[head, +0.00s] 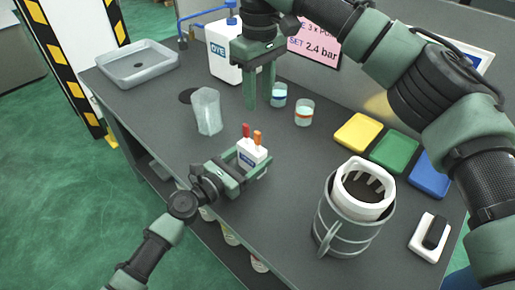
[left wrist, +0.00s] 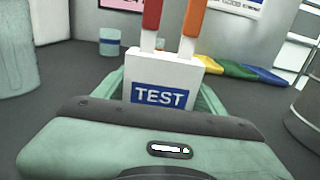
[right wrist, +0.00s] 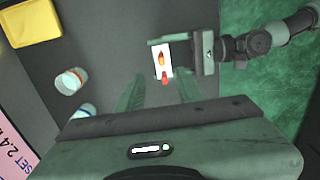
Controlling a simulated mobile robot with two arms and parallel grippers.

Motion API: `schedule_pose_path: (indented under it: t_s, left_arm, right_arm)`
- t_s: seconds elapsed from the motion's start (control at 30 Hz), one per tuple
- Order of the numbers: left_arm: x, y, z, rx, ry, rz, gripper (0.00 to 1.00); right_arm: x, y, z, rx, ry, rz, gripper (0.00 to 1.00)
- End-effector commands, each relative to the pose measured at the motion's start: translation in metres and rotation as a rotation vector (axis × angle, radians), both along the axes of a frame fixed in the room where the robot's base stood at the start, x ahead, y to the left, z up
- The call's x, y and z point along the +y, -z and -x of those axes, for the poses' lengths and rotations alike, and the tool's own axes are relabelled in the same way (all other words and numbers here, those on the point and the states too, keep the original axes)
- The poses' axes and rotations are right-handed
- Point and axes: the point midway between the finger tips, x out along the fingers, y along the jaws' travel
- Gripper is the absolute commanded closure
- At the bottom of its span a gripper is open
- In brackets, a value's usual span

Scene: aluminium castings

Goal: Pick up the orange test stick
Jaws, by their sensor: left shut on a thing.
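The orange test stick (head: 257,137) stands upright in a white holder (head: 252,152) marked TEST, beside a red stick (head: 246,130). In the left wrist view the orange stick (left wrist: 192,22) is right of the red stick (left wrist: 151,16), both rising from the holder (left wrist: 160,72). My left gripper (head: 252,163) is shut on the holder, its fingers on either side. My right gripper (head: 260,92) points down, open and empty, behind and above the holder. In the right wrist view the orange stick (right wrist: 161,58) shows beyond the gap between its fingers.
A clear beaker (head: 207,110) stands left of the holder. Two small cups (head: 304,112) (head: 279,95) and a white DYE container (head: 226,55) are behind. Yellow, green (head: 395,149) and blue pads lie right. A metal jug (head: 340,228) stands front right; a grey tray (head: 138,64) is far left.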

Motion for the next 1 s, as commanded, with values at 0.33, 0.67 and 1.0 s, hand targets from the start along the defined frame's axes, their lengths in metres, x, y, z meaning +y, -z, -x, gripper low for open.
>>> schedule_pose_path:
  t_s: [0.33,0.67,1.0]
  left_arm:
    - [0.000,0.000,0.000,0.000,0.000,0.000,0.69]
    - [0.000,0.000,0.000,0.000,0.000,0.000,0.69]
    - [0.000,0.000,0.000,0.000,0.000,0.000,0.69]
  right_arm:
    - [0.000,0.055,0.000,0.005,0.001,0.004,0.64]
    - [0.002,0.088,0.000,0.004,0.001,0.004,0.64]
    - [0.003,0.116,0.000,0.004,0.002,0.002,0.64]
